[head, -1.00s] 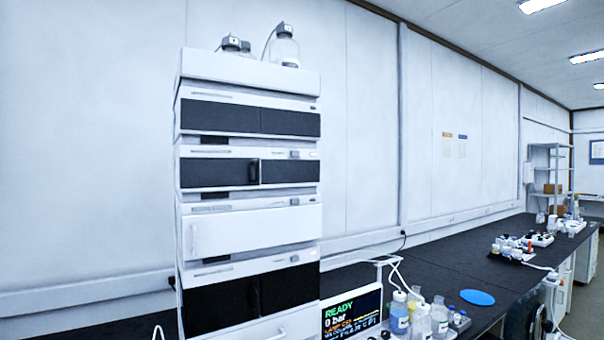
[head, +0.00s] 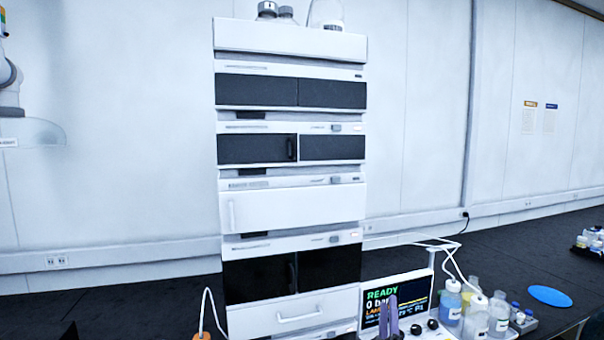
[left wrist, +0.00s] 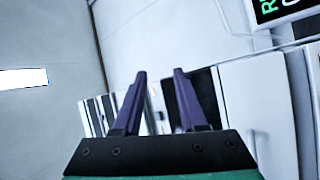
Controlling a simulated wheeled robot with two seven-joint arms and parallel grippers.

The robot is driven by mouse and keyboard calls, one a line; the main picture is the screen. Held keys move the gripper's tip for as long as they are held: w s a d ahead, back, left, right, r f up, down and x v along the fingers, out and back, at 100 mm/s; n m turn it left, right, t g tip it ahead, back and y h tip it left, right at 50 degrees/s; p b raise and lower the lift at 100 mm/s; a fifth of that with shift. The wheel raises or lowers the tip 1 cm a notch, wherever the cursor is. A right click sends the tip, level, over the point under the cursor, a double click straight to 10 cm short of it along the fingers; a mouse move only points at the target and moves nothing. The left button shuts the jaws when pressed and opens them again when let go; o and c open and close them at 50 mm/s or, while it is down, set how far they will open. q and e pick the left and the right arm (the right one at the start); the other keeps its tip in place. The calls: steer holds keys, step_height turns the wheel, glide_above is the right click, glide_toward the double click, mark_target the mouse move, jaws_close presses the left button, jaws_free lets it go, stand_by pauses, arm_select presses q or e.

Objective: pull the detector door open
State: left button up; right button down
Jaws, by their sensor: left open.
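The white chromatography stack (head: 290,42) stands on the bench with its doors shut. Its labels are too small to read, so I cannot tell which module is the detector. It has an upper dark door with a handle (head: 255,149), a white door with a handle at its left (head: 290,208) and lower dark doors (head: 258,278). My left gripper (head: 388,312) shows as purple fingers in front of the display, low in the head view. In the left wrist view the left gripper (left wrist: 157,98) is open and empty, with the tilted stack beyond it. My right gripper is not in view.
A display reading READY (head: 397,293) stands right of the stack, with several bottles (head: 475,312) beside it. A blue disc (head: 550,296) lies on the dark bench (head: 500,250). A white cable (head: 207,300) rises left of the stack.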

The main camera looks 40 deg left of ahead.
arm_select(q)
steer(key=s+a+r+n+g+y, duration=0.2)
steer(key=r+n+g+y, duration=0.2)
steer(key=r+n, duration=0.4)
steer(key=s+a+r+n+g+y, duration=0.2)
steer(key=r+n+g+y, duration=0.15)
steer(key=r+n, duration=0.45)
steer(key=s+a+r+n+g+y, duration=0.25)
steer(key=r+n+y, duration=0.25)
steer(key=r, duration=0.6)
steer(key=n+g+h+p, duration=0.2)
steer(key=n+g+h, duration=0.25)
steer(key=n, duration=0.65)
glide_toward(293, 148)
steer(key=p+x, duration=0.7)
steer(key=x, duration=0.1)
steer(key=shift+r, duration=0.15)
steer(key=shift+w+a+p, duration=0.1)
steer(key=shift+a+p, duration=0.2)
steer(key=shift+a, duration=0.05)
steer(key=shift+w+a+t+h, duration=0.1)
steer(key=shift+t+h, duration=0.2)
steer(key=shift+t, duration=0.05)
steer(key=shift+w+f, duration=0.15)
steer(key=shift+f, duration=0.15)
